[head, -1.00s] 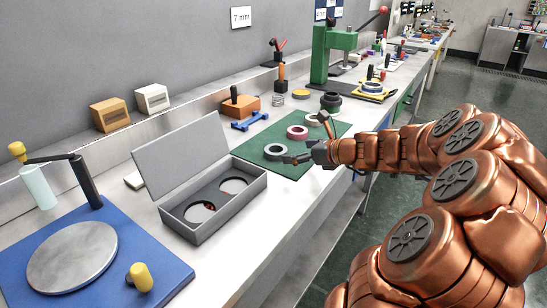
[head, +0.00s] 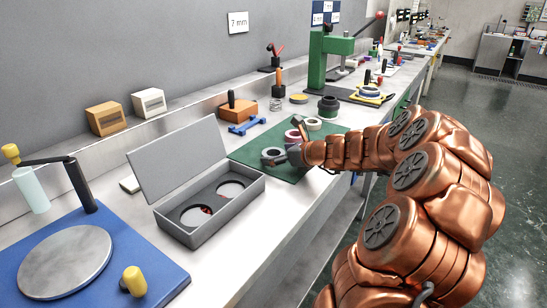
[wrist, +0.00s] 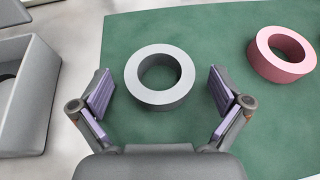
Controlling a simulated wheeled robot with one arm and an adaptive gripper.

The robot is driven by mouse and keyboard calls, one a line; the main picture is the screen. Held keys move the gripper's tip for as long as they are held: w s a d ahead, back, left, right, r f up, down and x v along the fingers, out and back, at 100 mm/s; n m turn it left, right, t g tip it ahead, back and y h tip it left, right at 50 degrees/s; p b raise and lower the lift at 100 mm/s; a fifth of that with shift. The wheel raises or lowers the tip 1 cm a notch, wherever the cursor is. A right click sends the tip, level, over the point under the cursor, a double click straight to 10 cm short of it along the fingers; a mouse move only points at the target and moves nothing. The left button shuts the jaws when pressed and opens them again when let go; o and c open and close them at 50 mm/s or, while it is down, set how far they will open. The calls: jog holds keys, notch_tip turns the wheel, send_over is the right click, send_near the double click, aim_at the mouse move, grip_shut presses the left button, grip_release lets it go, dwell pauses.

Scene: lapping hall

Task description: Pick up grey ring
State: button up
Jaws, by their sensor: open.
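The grey ring (wrist: 160,96) lies flat on the green mat (wrist: 210,128) in the wrist view. It also shows in the head view (head: 271,154), partly hidden by my gripper. My gripper (wrist: 160,92) is open, with one purple-padded finger to the left of the ring and one to the right. Both pads stand apart from the ring, with green mat showing between. In the head view, my gripper (head: 286,148) is low over the mat beside the ring.
A pink ring (wrist: 262,62) lies on the mat to the right. An open grey case (head: 205,235) with round cut-outs stands to the left. A white ring (head: 314,123) and a dark green round piece (head: 328,107) are farther back. A blue clamp-like piece (head: 247,126) lies behind the mat.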

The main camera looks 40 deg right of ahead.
jog(key=c, duration=1.3)
jog(key=shift+r, duration=0.15)
notch_tip(320, 180, up, 10)
jog(key=p, duration=0.3)
